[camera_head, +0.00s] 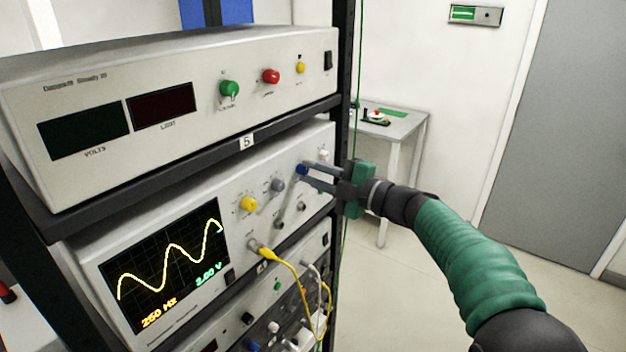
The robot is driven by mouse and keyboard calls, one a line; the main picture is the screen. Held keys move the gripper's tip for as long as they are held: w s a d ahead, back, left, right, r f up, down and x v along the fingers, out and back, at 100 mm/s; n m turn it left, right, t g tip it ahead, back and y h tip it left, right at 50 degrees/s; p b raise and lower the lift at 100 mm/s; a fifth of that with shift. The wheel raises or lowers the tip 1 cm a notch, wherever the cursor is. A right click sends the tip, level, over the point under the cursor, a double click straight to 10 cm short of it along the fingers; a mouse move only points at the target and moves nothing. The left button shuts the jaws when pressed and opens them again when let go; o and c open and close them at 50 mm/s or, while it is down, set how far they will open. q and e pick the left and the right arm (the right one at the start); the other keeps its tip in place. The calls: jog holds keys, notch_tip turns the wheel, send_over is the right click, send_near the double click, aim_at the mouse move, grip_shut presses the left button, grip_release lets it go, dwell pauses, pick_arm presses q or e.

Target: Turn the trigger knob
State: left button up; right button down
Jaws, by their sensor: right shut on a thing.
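The oscilloscope (90,262) sits in the rack with a yellow sine wave on its lit screen (168,262). Its front has a yellow knob (248,204), a grey knob (277,185) and a blue knob (301,169) in a rising row. My right gripper (306,175) reaches in from the right, and its fingers are shut on the blue knob. The fingers hide part of that knob. I cannot read a label that names the trigger knob. My left gripper is not in view.
A power supply (200,120) with green, red and yellow knobs stands on the shelf above. Yellow and white cables (292,272) hang below the oscilloscope. The black rack post (345,60) is close to my right gripper. A small table (405,128) stands behind.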

jog(key=shift+f, duration=0.25)
jog(key=c, duration=1.6)
grip_release()
jog(key=o, duration=0.3)
jog(key=shift+r, duration=0.1)
jog(key=b+v, duration=0.3)
jog(key=v, duration=1.4)
